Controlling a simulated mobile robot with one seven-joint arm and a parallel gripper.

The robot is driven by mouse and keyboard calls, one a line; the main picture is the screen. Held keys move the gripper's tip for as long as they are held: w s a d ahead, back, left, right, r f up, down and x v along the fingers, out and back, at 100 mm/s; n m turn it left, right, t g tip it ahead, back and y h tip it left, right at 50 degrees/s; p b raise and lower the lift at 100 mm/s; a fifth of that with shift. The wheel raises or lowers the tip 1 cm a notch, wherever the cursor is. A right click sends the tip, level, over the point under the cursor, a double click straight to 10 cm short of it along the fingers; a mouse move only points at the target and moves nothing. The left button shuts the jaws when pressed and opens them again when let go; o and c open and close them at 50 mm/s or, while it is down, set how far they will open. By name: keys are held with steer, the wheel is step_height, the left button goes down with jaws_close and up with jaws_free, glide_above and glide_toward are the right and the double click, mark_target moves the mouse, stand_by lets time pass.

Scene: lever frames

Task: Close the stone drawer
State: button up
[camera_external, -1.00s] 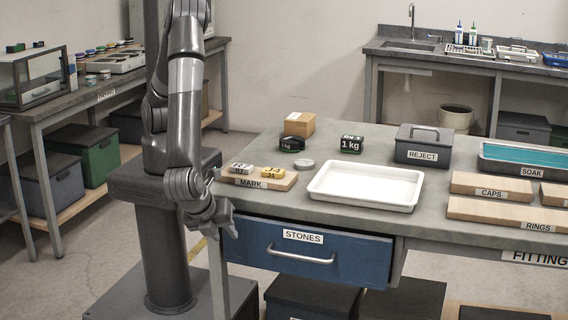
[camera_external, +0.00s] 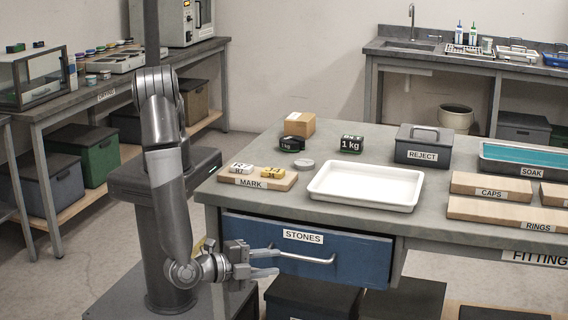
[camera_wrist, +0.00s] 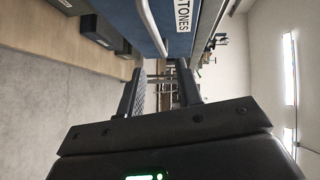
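The stone drawer (camera_external: 350,255) has a blue front with a "STONES" label and a pale bar handle (camera_external: 306,259). It sits under the near edge of the grey table, and its front seems to stand out from the frame; how far is hard to judge. My gripper (camera_external: 265,262) is at the left end of the handle, fingers pointing right along the drawer front. The fingers are apart with nothing seen between them. The wrist view shows the open fingers (camera_wrist: 160,90), the handle (camera_wrist: 151,25) and the blue front (camera_wrist: 133,15) ahead. Contact cannot be told.
On the table stand a white tray (camera_external: 318,195), a "MARK" board (camera_external: 282,185) with small blocks, and a "REJECT" box (camera_external: 423,148). Dark boxes (camera_external: 310,297) lie below the drawer. The floor in front is clear.

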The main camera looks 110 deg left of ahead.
mark_target(302, 258)
steer(key=x, duration=1)
steer(key=shift+c, duration=0.4)
jaws_close()
